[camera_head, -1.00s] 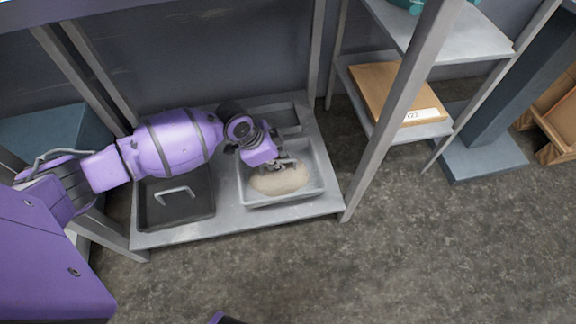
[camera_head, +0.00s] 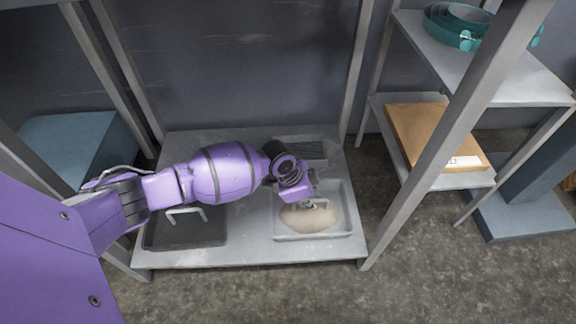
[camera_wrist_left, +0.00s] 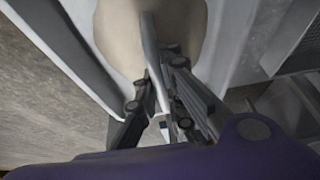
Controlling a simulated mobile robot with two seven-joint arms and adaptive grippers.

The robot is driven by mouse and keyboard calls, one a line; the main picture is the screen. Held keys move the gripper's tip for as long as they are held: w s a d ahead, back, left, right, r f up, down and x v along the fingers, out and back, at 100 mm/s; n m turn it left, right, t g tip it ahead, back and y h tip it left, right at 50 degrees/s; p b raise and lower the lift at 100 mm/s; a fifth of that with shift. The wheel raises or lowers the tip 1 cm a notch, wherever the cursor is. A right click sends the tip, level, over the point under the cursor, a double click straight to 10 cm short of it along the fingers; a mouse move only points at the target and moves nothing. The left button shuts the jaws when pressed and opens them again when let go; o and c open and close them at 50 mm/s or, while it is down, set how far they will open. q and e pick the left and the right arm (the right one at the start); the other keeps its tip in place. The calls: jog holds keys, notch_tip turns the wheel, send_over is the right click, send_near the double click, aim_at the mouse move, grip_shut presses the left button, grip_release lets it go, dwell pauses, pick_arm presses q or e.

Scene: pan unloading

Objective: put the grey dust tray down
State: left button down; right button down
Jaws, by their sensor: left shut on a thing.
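The grey dust tray (camera_head: 347,200) is a shallow light-grey pan with a beige heap of dust (camera_head: 308,219) in it. It is at the right front of the low grey shelf (camera_head: 250,252). I cannot tell whether its underside touches the shelf. My left gripper (camera_head: 312,204) reaches in from the left, over the heap, and is shut on the tray's thin bar handle. In the left wrist view the handle (camera_wrist_left: 152,50) runs between the fingers, in front of the heap (camera_wrist_left: 185,25). The fingertips are partly hidden in the head view. My right gripper is out of view.
A black tray (camera_head: 165,238) with a bar handle is left of the grey one, partly under my arm. A ribbed grey tray (camera_head: 312,150) lies behind. Shelf posts (camera_head: 440,150) stand close on the right. A rack there holds a cardboard box (camera_head: 425,130) and teal rolls (camera_head: 455,35).

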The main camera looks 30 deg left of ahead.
pick_arm(q)
jog(key=shift+w+d+r, duration=0.1)
jog(key=shift+w+r, duration=0.05)
jog(key=shift+w, duration=0.05)
jog(key=c, duration=2.2)
grip_release()
jog(key=o, duration=0.4)
jog(key=shift+c, duration=0.2)
jog(key=p+v, duration=0.5)
jog(key=v, duration=0.6)
jog(key=shift+s, duration=0.15)
jog(key=shift+s+a+r, duration=0.2)
jog(key=shift+r, duration=0.2)
jog(key=shift+s+f, duration=0.1)
